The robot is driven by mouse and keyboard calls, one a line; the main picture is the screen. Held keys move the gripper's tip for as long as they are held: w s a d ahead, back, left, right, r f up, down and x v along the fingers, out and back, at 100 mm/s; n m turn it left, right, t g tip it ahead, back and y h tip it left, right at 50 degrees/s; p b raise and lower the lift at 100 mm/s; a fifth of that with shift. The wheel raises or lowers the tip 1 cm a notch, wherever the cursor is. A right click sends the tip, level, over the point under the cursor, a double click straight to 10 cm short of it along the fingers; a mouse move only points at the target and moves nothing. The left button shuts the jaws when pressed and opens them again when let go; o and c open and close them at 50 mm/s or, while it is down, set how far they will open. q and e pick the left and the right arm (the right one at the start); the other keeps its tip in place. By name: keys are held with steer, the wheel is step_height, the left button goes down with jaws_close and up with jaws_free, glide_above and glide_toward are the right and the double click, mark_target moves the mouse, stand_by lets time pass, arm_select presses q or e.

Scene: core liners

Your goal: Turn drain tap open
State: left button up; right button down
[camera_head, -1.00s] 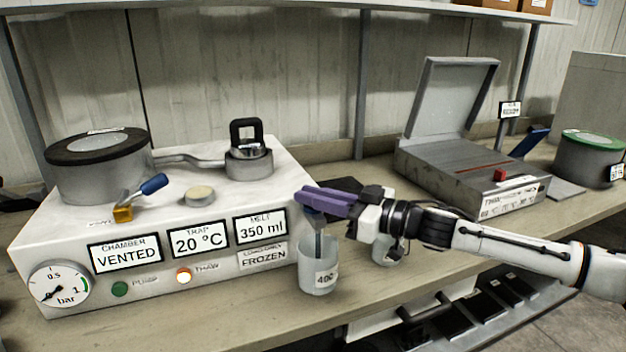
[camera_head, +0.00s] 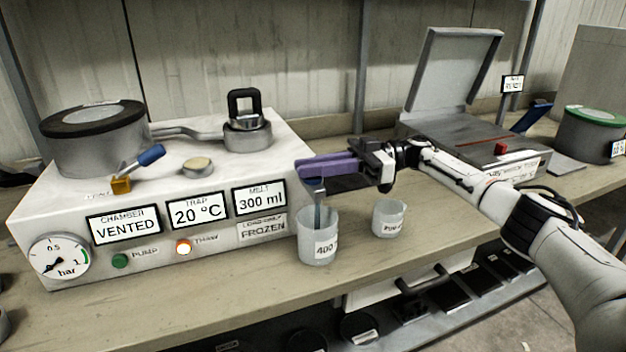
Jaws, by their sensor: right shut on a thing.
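The white freeze-dryer unit (camera_head: 160,267) stands on the bench at left. Its drain tap (camera_head: 316,186) is at the unit's right side; its upper part is hidden by my fingers, and its grey-blue outlet points down into a clear beaker marked 400 (camera_head: 318,249). My right gripper (camera_head: 308,170), with purple fingers, comes in from the right and is shut on the tap. The melt display (camera_head: 260,200) reads 300 ml. The trap display (camera_head: 198,212) reads 20 °C and the chamber display (camera_head: 125,228) reads VENTED. My left gripper is not in view.
A small labelled cup (camera_head: 389,219) stands right of the beaker. A blue-handled valve (camera_head: 137,166) and a round chamber (camera_head: 95,140) sit on the unit. An open-lidded grey box (camera_head: 478,145) stands behind my right arm. The bench front is clear.

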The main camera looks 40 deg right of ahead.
steer(key=shift+a+f+n+g+b, duration=0.1)
steer(key=shift+n+g+b, duration=0.4)
steer(key=shift+g+b, duration=0.25)
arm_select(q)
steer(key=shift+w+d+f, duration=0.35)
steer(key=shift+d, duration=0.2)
arm_select(e)
steer(key=shift+y, duration=0.3)
steer(key=shift+g, duration=0.25)
steer(key=c, duration=1.8)
jaws_free()
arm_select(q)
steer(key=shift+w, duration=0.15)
arm_select(e)
steer(key=shift+o, duration=0.2)
